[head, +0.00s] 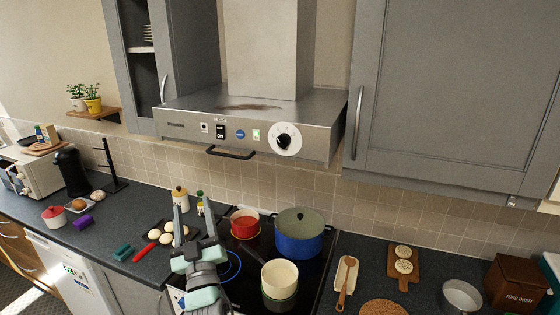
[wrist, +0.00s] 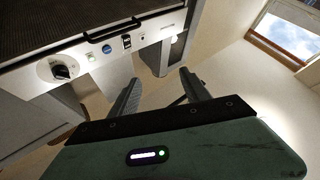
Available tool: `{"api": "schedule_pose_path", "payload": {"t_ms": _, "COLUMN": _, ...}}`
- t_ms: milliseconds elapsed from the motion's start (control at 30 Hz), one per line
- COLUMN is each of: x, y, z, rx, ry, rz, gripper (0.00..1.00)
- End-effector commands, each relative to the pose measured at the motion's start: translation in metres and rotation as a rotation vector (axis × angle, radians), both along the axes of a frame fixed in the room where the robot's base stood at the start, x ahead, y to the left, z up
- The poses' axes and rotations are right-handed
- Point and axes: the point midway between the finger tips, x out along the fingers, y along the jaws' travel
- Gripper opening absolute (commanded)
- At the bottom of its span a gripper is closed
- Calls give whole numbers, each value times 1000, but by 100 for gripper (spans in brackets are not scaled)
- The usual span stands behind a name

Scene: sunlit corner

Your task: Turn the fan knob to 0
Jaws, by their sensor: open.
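The fan knob (head: 284,140) is a black pointer on a round white dial at the right of the steel range hood's front panel (head: 320,148). Its markings are too small to read. In the wrist view the knob (wrist: 62,72) shows at the left, beyond and to the left of my fingers. My gripper (head: 191,202) is below the hood and left of the knob, above the counter by the hob, fingers pointing up. In the wrist view my gripper (wrist: 160,88) has its two fingers spread with nothing between them. It is apart from the knob.
A black bar handle (head: 230,153) juts from the hood's lower front. Switches and a blue button (head: 240,134) sit left of the knob. A blue pot (head: 299,240), red pot (head: 244,223) and cream pot (head: 280,279) stand on the hob below. Air before the knob is clear.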

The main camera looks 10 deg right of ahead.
Motion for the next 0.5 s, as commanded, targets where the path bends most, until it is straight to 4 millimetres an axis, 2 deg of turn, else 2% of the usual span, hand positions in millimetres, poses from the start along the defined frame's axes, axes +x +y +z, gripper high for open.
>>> {"api": "schedule_pose_path", "payload": {"t_ms": 100, "x": 33, "y": -25, "z": 24, "rx": 22, "ry": 85, "rz": -114, "gripper": 55}}
{"api": "schedule_pose_path", "payload": {"t_ms": 233, "x": 51, "y": -64, "z": 55, "rx": 84, "ry": 184, "rz": -255, "gripper": 55}}
{"api": "schedule_pose_path", "payload": {"t_ms": 367, "x": 48, "y": -107, "z": 81, "rx": 185, "ry": 278, "rz": -392, "gripper": 55}}
{"api": "schedule_pose_path", "payload": {"t_ms": 500, "x": 30, "y": -145, "z": 99, "rx": 306, "ry": 359, "rz": -505, "gripper": 55}}
